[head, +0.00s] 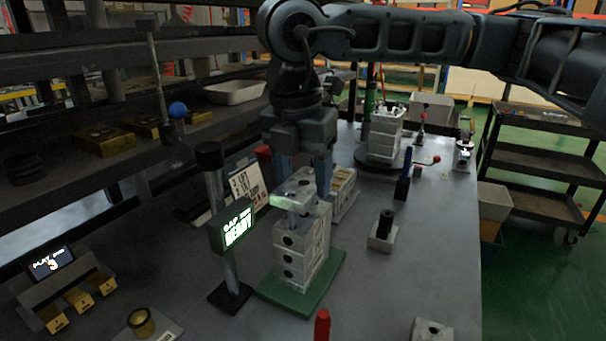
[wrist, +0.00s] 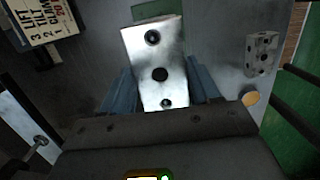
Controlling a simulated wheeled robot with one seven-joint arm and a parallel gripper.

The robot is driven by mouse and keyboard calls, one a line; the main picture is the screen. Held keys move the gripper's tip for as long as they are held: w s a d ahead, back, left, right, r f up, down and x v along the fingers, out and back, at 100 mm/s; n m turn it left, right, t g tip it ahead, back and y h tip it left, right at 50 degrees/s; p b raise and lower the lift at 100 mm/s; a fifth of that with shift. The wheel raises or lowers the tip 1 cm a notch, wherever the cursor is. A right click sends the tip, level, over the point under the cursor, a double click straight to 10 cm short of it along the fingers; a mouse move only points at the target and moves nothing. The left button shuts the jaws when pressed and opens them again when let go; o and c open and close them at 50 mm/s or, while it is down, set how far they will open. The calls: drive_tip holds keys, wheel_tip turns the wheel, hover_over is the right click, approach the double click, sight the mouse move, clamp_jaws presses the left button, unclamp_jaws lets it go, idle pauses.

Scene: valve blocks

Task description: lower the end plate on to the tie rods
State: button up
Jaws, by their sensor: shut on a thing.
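My gripper (head: 304,180) points down and is shut on the end plate (head: 297,193), a pale metal plate with holes. In the wrist view the plate (wrist: 157,52) sits between my two blue fingers (wrist: 160,88), with several dark holes along its face. The valve block stack (head: 303,250), pale blocks with dark round ports, stands upright on a green base directly under the plate.
A lit sign reading "READY" (head: 235,228) stands on a post close left of the stack. A red-topped piece (head: 322,325) stands in front. A black-topped fixture (head: 382,232) and another block stack (head: 384,137) are to the right and behind.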

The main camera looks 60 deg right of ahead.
sight(302, 184)
drive_tip(key=shift+f+b, duration=2.1)
drive_tip(key=shift+b, duration=0.3)
drive_tip(key=o, duration=1.3)
drive_tip(key=shift+o, duration=0.2)
drive_tip(key=shift+r, duration=0.1)
drive_tip(key=r, duration=0.5)
drive_tip(key=a+r, duration=0.1)
drive_tip(key=r, duration=0.1)
drive_tip(key=shift+a+r+p, duration=0.1)
drive_tip(key=shift+r+p, duration=0.2)
